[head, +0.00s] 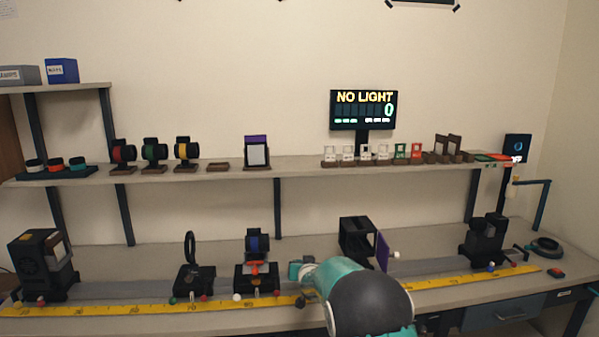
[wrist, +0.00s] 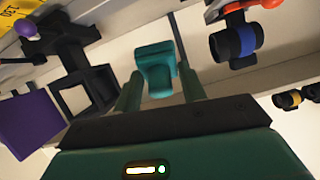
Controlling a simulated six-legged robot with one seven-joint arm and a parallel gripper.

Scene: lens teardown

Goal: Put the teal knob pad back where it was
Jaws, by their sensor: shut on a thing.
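My gripper (wrist: 160,85) is shut on a teal blocky piece, which I take to be the teal knob pad (wrist: 153,68). In the wrist view the piece sits between the two green fingers. In the head view my teal arm reaches over the front of the bench, and the teal piece (head: 295,270) shows at its far end, right of the blue-ringed lens holder (head: 257,243). It appears held clear of the bench, though the exact gap is hard to tell.
A yellow ruler (head: 130,307) runs along the bench front beside the rail. A black box holder (head: 356,237) with a purple panel (head: 382,251) stands to the right. The shelf (head: 300,166) holds lens holders and small frames. The display (head: 363,110) reads NO LIGHT, 0.

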